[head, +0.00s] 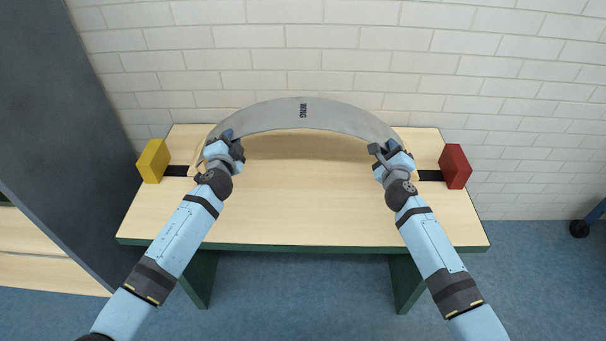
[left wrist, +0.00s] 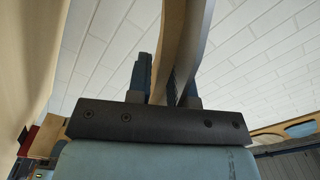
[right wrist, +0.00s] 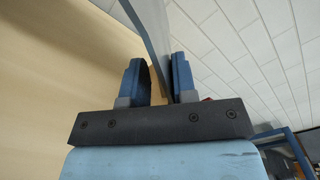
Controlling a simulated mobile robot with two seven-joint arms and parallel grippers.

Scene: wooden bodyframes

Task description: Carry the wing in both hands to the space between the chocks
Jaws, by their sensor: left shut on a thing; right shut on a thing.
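The wing (head: 270,116) is a grey arched panel with a dark label, its arch up and its ends down, near the back of the table. My left gripper (head: 230,144) is shut on its left end, and the left wrist view shows the wing (left wrist: 182,35) between the fingers. My right gripper (head: 381,151) is shut on its right end, which also shows in the right wrist view (right wrist: 152,28). The yellow chock (head: 153,161) stands at the left and the red chock (head: 455,166) at the right. Whether the wing's ends touch the table is hidden.
The wooden table (head: 300,210) has a dark green edge and legs. A black strip (head: 430,175) lies beside each chock on its inner side. The white brick wall (head: 330,60) is close behind. A dark grey panel (head: 50,120) stands at the left. The table's middle is clear.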

